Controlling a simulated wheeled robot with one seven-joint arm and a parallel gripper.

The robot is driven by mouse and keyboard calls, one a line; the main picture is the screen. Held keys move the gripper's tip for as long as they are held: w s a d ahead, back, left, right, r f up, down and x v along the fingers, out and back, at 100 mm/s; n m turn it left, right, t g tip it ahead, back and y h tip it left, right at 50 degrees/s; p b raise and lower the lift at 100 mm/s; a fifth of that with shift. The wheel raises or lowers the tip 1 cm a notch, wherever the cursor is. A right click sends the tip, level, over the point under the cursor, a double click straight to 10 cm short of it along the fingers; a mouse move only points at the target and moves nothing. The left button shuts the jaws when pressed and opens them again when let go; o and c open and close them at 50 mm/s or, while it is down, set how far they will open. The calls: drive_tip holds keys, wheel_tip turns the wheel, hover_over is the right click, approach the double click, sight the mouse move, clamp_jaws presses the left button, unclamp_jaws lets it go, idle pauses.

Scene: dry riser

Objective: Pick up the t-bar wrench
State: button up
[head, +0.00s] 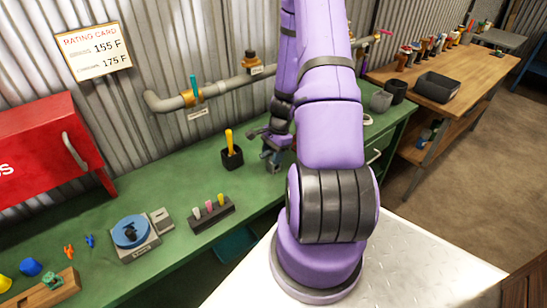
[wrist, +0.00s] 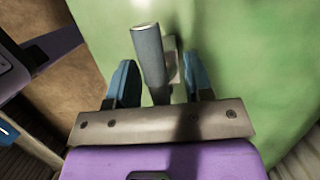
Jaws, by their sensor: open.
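A grey metal bar (wrist: 148,52), which looks like the t-bar wrench, shows in the wrist view. A paler grey part (wrist: 172,62) shows beside and behind it. My gripper (wrist: 160,62) is open, with one blue finger on each side of the bar. A gap shows between each finger and the bar, and I cannot tell any contact. In the head view my gripper (head: 271,154) is over the green bench, partly hidden by my purple arm. The wrench cannot be made out clearly there.
On the green bench (head: 180,180), a black holder with a yellow-handled tool (head: 231,152) stands just left of my gripper. A small rack (head: 211,213) and a scale (head: 133,236) are farther left. A pipe (head: 215,92) runs along the wall behind. Grey cups (head: 381,101) stand to the right.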

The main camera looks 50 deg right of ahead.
clamp_jaws()
drive_tip(key=shift+r, duration=0.15)
